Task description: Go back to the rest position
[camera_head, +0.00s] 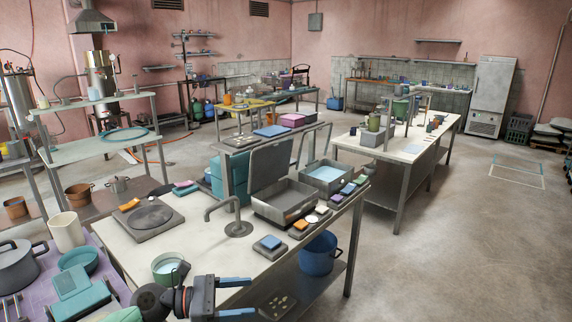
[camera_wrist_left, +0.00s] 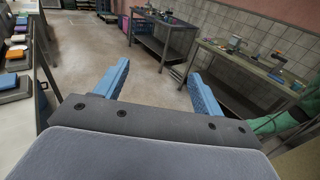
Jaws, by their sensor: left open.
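My left gripper (camera_head: 237,297) shows at the bottom of the head view, over the front edge of the near table (camera_head: 200,243). Its two blue fingers are apart with nothing between them. In the left wrist view the same gripper (camera_wrist_left: 160,85) is open, with bare floor beyond its fingers. My right gripper is not in the head view.
The near table carries a grey hot plate (camera_head: 150,216), a bent tap (camera_head: 237,215), an open metal box (camera_head: 285,202) and a teal pot (camera_head: 168,266). A blue bucket (camera_head: 318,253) sits on its lower shelf. The floor (camera_head: 460,240) at right is clear.

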